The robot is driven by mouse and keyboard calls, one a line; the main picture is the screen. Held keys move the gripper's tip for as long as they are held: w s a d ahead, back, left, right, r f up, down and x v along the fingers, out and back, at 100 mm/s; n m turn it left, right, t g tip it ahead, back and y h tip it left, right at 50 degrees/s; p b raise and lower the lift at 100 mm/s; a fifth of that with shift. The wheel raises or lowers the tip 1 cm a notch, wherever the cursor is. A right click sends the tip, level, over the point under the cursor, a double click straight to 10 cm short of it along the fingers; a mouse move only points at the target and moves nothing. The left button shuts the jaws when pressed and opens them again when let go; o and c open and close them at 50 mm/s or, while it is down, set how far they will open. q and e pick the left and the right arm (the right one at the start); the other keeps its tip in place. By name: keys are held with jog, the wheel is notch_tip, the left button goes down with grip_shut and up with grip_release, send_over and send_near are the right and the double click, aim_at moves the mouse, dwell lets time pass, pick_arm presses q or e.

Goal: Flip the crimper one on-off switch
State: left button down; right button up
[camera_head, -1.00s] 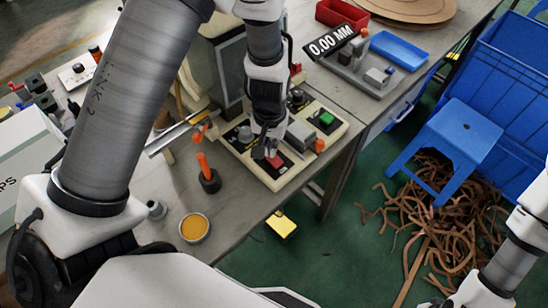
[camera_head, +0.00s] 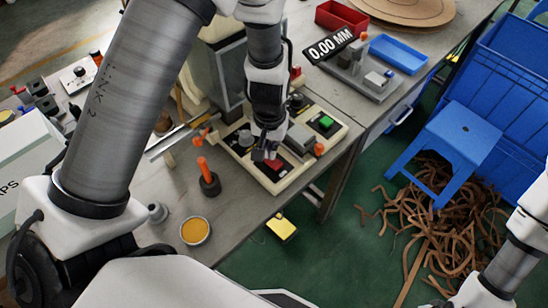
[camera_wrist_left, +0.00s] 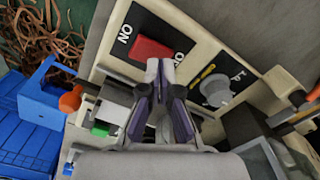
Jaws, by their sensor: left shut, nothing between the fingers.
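The crimper's on-off switch is a red rocker (camera_head: 274,164) on a black plate at the front of the cream machine base. In the left wrist view the red rocker (camera_wrist_left: 152,50) lies between the ON label and a partly hidden OFF label. My left gripper (camera_head: 261,155) is shut and empty beside the rocker. In the left wrist view its fingertips (camera_wrist_left: 163,68) overlap the rocker's lower right edge and hide part of the second label. I cannot tell whether they touch it. My right arm shows at the lower right, but its gripper is out of view.
A green button (camera_head: 326,122) and an orange knob (camera_head: 319,149) sit right of the switch. A grey dial (camera_wrist_left: 216,90) is beside it. An orange-handled tool (camera_head: 204,169) and a round tin (camera_head: 195,229) stand on the bench. A blue stool (camera_head: 465,135) is on the floor.

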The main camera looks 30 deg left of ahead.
pick_arm(q)
jog(key=shift+r+p, duration=2.25)
jog(key=shift+r, duration=0.55)
jog(key=shift+f, duration=0.1)
